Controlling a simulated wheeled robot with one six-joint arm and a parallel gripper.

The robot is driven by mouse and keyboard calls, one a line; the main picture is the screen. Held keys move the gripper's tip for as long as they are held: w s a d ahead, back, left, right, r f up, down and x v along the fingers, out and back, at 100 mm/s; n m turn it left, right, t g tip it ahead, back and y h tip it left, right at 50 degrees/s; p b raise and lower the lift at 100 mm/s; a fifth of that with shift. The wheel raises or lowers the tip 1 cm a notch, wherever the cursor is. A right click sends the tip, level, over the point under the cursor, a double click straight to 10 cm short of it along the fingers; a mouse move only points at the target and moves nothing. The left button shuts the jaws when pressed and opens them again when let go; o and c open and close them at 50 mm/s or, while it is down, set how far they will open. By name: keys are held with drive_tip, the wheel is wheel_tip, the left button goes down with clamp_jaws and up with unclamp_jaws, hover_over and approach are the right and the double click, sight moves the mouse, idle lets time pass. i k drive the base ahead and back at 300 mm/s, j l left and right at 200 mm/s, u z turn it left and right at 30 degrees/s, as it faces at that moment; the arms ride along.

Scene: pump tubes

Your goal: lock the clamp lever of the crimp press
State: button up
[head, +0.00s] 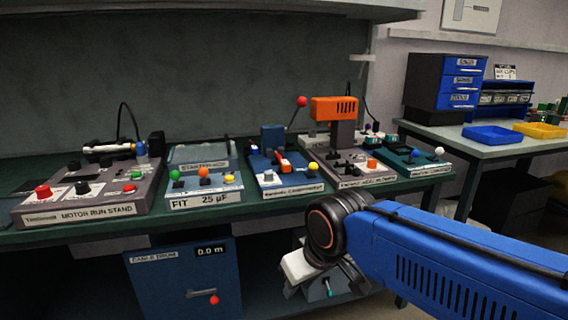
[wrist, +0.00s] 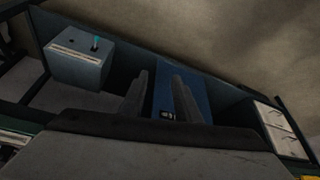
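The likely crimp press is the blue station (head: 287,186) in the middle of the bench in the head view; its label is too small to read. It has a dark blue upright block, a long lever with a red ball knob (head: 301,101) raised at the back, and a small orange-red lever (head: 283,160) on top. I cannot tell from here how the clamp stands. My gripper (wrist: 160,92) shows two grey fingers apart with nothing held between them. In the head view it is below the bench's front edge, well away from the press and partly hidden by my arm.
The motor run stand (head: 88,194) and the capacitor station (head: 204,186) stand left of the press. An orange-headed machine (head: 333,108) stands close on its right. The cable drum box (head: 182,278) is below the bench. A side table with blue drawers (head: 461,84) is at right.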

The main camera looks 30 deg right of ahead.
sight(314, 167)
drive_tip(key=k, duration=0.95)
